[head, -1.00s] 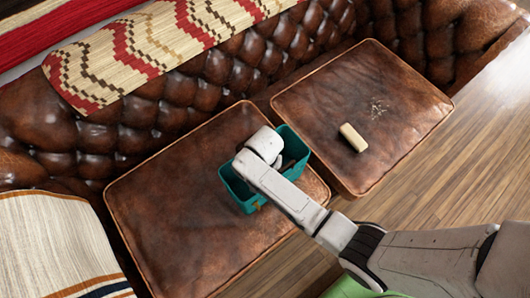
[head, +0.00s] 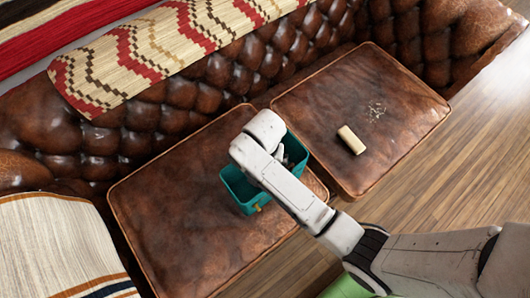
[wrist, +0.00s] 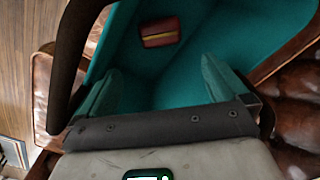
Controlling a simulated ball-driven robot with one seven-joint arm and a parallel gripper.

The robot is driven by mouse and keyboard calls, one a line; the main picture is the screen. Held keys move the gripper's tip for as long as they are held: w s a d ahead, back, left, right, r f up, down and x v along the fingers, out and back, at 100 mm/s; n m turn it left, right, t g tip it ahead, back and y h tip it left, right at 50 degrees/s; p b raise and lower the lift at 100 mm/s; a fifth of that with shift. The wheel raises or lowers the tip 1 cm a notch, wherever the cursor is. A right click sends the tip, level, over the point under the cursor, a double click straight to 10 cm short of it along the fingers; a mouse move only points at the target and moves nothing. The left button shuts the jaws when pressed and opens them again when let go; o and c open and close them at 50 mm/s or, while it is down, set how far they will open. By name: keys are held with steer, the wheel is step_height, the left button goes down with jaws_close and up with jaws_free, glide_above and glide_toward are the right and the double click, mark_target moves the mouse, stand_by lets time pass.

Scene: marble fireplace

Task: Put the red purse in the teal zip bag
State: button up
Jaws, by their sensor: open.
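The teal zip bag (head: 243,190) stands open on the left leather seat cushion, partly covered by my arm in the head view. In the wrist view its teal inside (wrist: 185,60) fills most of the picture. The small red purse (wrist: 160,32), with a yellowish stripe, lies inside the bag against the teal lining, apart from my fingers. My gripper (wrist: 163,82) is open and empty, its two fingers spread and pointing into the bag. In the head view my arm hides most of the gripper, and the purse cannot be seen.
A tan block (head: 351,140) lies on the right seat cushion (head: 390,95), with small pale scraps near it. A tufted leather backrest (head: 150,115) runs behind the seats. A dark bag handle (wrist: 75,55) arches close to my gripper at the left of the wrist view.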

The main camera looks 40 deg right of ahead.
step_height(320, 180, up, 3)
steer(key=shift+r, duration=0.2)
step_height(320, 180, up, 10)
steer(key=p, duration=1.2)
steer(key=shift+f, duration=0.1)
stand_by(0.5)
